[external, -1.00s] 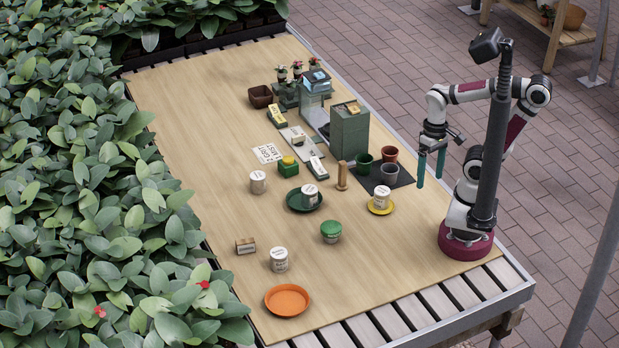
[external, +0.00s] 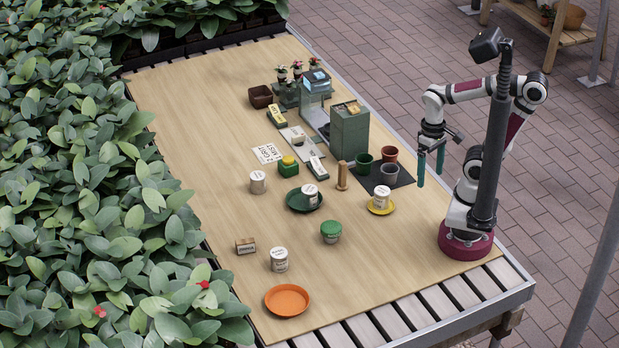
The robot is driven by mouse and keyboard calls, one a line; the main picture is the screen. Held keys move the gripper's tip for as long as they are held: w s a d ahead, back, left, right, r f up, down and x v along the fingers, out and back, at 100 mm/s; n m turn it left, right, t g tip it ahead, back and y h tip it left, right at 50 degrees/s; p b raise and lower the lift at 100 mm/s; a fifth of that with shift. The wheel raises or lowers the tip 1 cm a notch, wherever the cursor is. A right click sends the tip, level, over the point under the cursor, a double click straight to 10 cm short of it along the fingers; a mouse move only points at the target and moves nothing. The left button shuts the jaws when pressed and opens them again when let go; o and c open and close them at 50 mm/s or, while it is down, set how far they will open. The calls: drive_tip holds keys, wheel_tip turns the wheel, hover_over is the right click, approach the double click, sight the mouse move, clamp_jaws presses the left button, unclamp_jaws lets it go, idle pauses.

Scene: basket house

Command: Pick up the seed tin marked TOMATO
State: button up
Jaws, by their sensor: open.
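Several small tins stand upright on the wooden board; their labels are too small to read, so I cannot tell which is marked TOMATO. One pale tin (external: 257,183) stands bare on the board at left. Another (external: 309,195) is on a dark green saucer (external: 293,206), and a third (external: 385,195) is on a yellow saucer (external: 374,210). My gripper (external: 431,168) is open and empty, pointing down above the board's right side, well right of the tins.
A green cabinet (external: 349,133), a wooden post (external: 342,176) and pots on a dark mat (external: 402,178) stand between my gripper and the back of the board. A small labelled block (external: 245,246) lies at left. Leafy plants (external: 90,190) line the left edge. The front right is clear.

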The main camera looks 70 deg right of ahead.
drive_tip(key=w+d+n+g+h, duration=0.1)
drive_tip(key=w+d+n+h, duration=0.55)
drive_tip(key=d, duration=0.55)
drive_tip(key=w+d+f+n+t+h, duration=0.1)
drive_tip(key=w+d+n+t+h, duration=0.15)
drive_tip(key=w+n, duration=0.45)
drive_tip(key=w+d+f+n+t+h, duration=0.1)
drive_tip(key=w+n+t+h, duration=0.25)
drive_tip(key=w+n, duration=0.4)
drive_tip(key=w+a+f+n+t+y, duration=0.2)
drive_tip(key=w+a+f+n, duration=0.2)
drive_tip(key=w+a+n, duration=0.1)
drive_tip(key=w+a+f+n+t+y, duration=0.2)
drive_tip(key=w+a+f+n+t, duration=0.1)
drive_tip(key=w+a+f+n, duration=0.2)
drive_tip(key=w+a+f+n+t+y, duration=0.3)
drive_tip(key=w+a+f+n, duration=0.1)
drive_tip(key=w+a+n, duration=0.2)
drive_tip(key=shift+w+f, duration=0.35)
drive_tip(key=shift+w, duration=0.55)
approach(264, 184)
drive_tip(key=x, duration=0.4)
drive_tip(key=shift+w+d+f, duration=0.1)
drive_tip(key=shift+w+f, duration=0.05)
drive_tip(key=shift+w, duration=0.1)
drive_tip(key=x, duration=0.6)
drive_tip(key=shift+w, duration=0.2)
drive_tip(key=c, duration=1.5)
